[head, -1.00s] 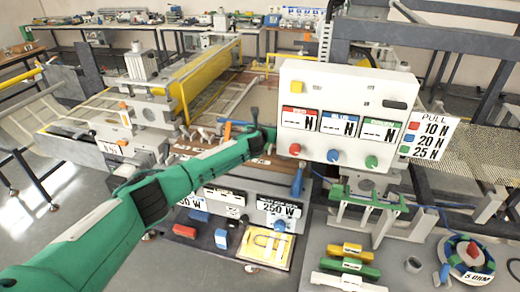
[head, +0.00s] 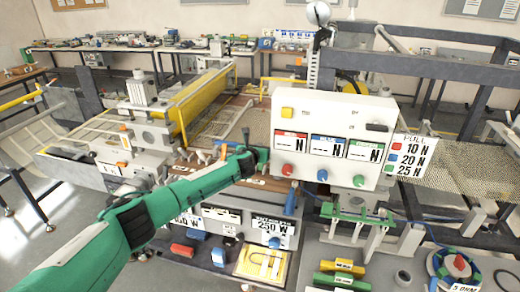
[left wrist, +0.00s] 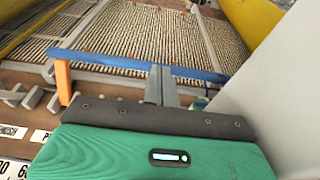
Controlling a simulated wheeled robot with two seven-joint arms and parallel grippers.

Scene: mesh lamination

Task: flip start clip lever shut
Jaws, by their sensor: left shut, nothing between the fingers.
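A blue bar (left wrist: 205,75), with an upright orange piece (left wrist: 62,80) at its left end, runs across the left wrist view; it looks like the start clip and its lever, but I cannot confirm this. The orange piece also shows in the head view (head: 224,152). My left gripper (left wrist: 160,78) is shut and empty, its fingers overlapping the middle of the bar. I cannot tell whether they touch it. In the head view the left gripper (head: 246,136) is just left of the white control panel. My right gripper is not in view.
The white control panel (head: 330,115) stands close to the right of my left gripper. Beige mesh (left wrist: 150,35) lies behind the bar. A yellow guard (head: 200,100) stands farther back at left. A bench with clips and a reel (head: 455,265) is at front right.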

